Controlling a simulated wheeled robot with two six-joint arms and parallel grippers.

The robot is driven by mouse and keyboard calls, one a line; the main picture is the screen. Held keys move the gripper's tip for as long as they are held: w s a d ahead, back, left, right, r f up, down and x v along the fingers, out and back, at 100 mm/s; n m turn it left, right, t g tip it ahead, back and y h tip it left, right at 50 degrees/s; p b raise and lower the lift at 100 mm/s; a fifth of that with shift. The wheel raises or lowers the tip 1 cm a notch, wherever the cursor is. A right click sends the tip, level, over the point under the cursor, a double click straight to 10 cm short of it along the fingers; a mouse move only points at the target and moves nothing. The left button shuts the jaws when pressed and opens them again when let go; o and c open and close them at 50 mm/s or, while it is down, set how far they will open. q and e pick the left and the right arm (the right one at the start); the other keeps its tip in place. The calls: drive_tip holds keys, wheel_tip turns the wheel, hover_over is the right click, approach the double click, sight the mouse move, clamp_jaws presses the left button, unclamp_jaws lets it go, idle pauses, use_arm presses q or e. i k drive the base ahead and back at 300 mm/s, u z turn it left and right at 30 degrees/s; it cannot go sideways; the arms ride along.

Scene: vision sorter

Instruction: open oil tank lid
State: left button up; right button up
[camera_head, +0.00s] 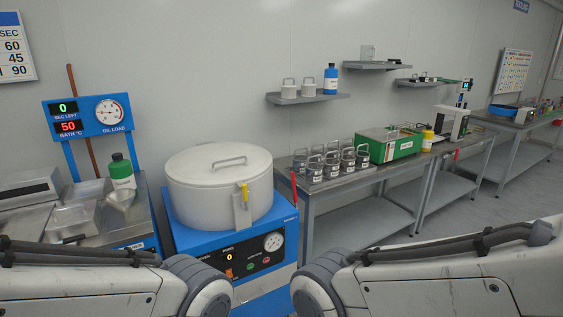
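The oil tank (196,207) is a large cream-white drum on a blue cabinet (188,239), left of the middle in the head view. Its round lid (195,172) lies flat on top and looks closed, with a bar handle (229,161) across it. My two arms reach in along the bottom edge from the left and right. Only arm links show, below and in front of the tank. Both grippers are out of view.
To the right, a grey bench (304,192) carries several handled canisters and a green-and-white machine (391,146). Wall shelves hang above.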

sight(382, 135)
drive_tip(key=i, duration=1.6)
drive_tip(key=z, duration=2.75)
drive_tip(key=i, duration=1.25)
drive_tip(key=u, duration=2.6)
